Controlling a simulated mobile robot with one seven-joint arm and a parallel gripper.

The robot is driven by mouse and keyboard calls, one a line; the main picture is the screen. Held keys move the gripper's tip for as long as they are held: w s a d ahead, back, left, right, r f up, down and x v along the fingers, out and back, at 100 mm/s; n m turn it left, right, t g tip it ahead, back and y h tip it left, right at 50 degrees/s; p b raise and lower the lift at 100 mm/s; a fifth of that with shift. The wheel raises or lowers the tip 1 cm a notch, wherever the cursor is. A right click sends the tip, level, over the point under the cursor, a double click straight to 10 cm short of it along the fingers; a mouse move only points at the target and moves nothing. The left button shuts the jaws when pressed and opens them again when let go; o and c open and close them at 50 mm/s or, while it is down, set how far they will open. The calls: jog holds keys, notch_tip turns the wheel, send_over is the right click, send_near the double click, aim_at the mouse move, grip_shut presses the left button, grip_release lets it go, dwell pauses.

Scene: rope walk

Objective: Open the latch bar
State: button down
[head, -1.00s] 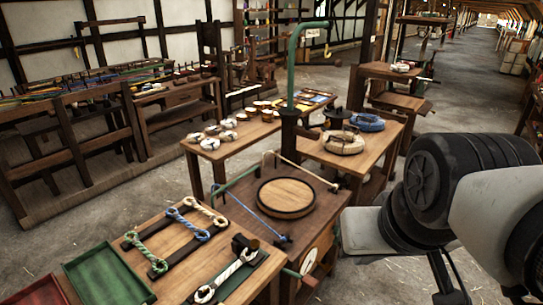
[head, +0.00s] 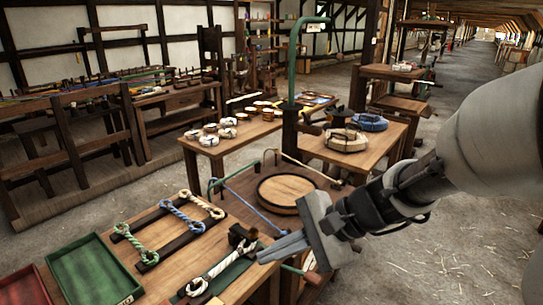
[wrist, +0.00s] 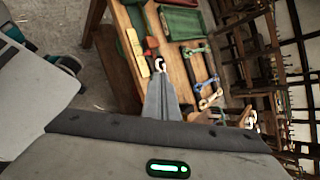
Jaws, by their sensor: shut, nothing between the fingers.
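No part in view can be clearly told as the latch bar. On the front bench (head: 160,262), a dark block with a head (head: 240,236) stands at the end of a white spliced rope (head: 215,268) on a green mat. My gripper (head: 264,257) is shut and empty, its fingers pointing left, beside that block in the picture; touching or apart is unclear. In the wrist view my gripper (wrist: 160,82) has its tips at a white rope eye (wrist: 158,64). Behind my gripper, a stand carries a round wooden lid (head: 285,190), partly hidden, with a blue rod (head: 250,212) beside it.
A green tray (head: 95,272) and a red tray (head: 25,288) lie at the front left. Blue and white spliced ropes (head: 182,213) lie on dark strips. A green post (head: 291,65) rises behind the lid. Tables with coils stand beyond. Floor at the right is clear.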

jog(key=w+d+f+m+t+b, duration=0.2)
jog(key=w+f+m+t+b, duration=0.1)
jog(key=w+f+m, duration=0.4)
jog(key=w+d+f+m+t+y+b, duration=0.1)
jog(key=w+d+f+m+t+b, duration=0.1)
jog(key=w+f+m, duration=0.5)
notch_tip(320, 180, down, 4)
jog(key=shift+w+d+f+t+y+b, duration=0.15)
jog(key=shift+w+t+y+b, duration=0.15)
jog(key=shift+w+t+b, duration=0.7)
jog(key=shift+w, duration=0.1)
jog(key=b+x, duration=0.1)
jog(key=x, duration=0.9)
jog(key=shift+f, duration=0.1)
